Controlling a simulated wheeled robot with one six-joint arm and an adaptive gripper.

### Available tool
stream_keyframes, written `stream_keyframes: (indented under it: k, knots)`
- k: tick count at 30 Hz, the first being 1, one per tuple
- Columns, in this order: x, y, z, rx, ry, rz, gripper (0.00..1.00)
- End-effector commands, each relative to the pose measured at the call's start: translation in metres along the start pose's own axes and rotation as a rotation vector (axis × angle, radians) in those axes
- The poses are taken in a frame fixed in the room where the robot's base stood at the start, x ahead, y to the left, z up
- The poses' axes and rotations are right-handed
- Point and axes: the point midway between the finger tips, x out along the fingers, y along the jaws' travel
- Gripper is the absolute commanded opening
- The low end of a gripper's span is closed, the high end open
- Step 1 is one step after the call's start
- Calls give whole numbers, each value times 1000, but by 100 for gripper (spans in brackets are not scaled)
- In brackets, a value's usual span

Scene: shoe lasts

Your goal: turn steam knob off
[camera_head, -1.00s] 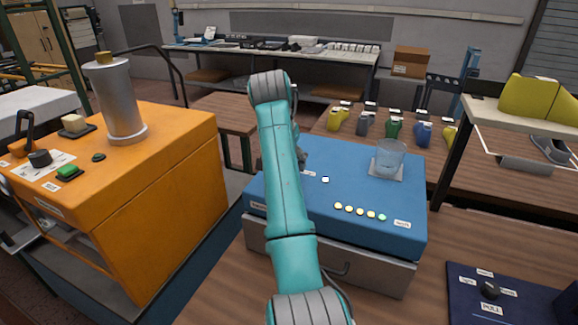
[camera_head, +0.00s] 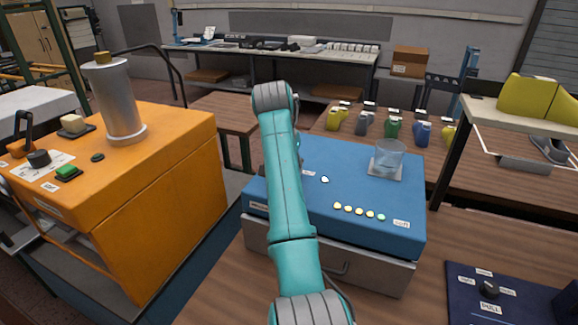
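A blue box-shaped unit (camera_head: 355,165) with a grey drawer front stands on the wooden table. It has a row of several small yellow and green lights (camera_head: 358,212), a small pale spot (camera_head: 325,180) and a white label on top. My teal arm reaches over its left part. My gripper is hidden behind the arm, so its opening and any contact are hidden. No knob shows on the visible part of the blue top. A black knob (camera_head: 489,287) sits on a dark blue panel at lower right, and another black knob (camera_head: 39,158) is on the orange machine. I cannot read which is the steam knob.
The orange machine (camera_head: 170,200) with a metal cylinder (camera_head: 118,100) stands at left. A glass (camera_head: 388,157) stands on the blue unit's back right. Several coloured shoe lasts (camera_head: 393,129) are on the table behind. A shelf (camera_head: 530,115) with yellow-green pieces stands at right.

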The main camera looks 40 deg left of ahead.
Motion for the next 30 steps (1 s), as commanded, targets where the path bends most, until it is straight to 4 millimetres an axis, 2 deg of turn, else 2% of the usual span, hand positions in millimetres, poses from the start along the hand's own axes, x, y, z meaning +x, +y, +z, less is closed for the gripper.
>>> stream_keyframes:
  k: [11,30]
  knots:
    - [0,2,0,-142,1,-59,7]
    - [1,4,-2,-692,0,-287,7]
